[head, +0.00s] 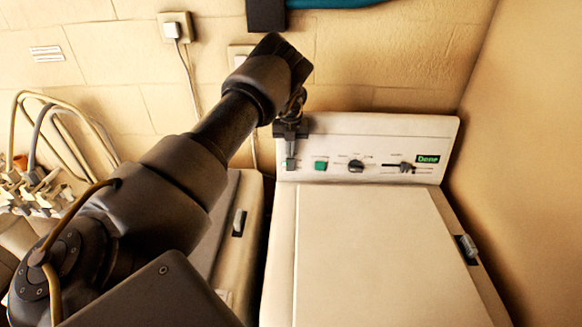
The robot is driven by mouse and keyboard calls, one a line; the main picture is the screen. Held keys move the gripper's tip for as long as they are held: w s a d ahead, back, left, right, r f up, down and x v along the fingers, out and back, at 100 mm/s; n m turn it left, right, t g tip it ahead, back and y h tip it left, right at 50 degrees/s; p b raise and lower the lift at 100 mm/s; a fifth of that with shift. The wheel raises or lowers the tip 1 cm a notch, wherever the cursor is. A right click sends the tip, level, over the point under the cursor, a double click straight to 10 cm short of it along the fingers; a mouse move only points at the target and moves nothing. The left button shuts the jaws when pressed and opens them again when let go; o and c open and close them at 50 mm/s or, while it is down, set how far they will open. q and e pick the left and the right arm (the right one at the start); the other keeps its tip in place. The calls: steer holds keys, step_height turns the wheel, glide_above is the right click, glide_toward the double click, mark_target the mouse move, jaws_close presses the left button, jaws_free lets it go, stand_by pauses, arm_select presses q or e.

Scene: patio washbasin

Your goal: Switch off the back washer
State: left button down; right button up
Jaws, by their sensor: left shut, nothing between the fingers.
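A white washer (370,250) stands against the wall at the right, with its lid closed. Its upright control panel (430,172) carries a green square button (321,165), a dark round knob (356,166), a slider (405,167) and a green label. A small pale button (289,164) is at the panel's left end. My left gripper (290,148) points down in front of that left end, just above the pale button. It is shut and empty. Whether it touches the button or panel I cannot tell. My right gripper is out of view.
A second pale machine (250,205) stands close on the left, partly behind my left arm. Hoses and taps (40,185) are at the far left. A plug (175,28) with a cord is on the brick wall. A side wall (530,170) closes off the right.

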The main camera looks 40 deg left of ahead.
mark_target(291, 170)
arm_select(q)
steer(key=shift+s, duration=0.1)
steer(key=shift+r+p, duration=1.6)
steer(key=shift+r, duration=1.8)
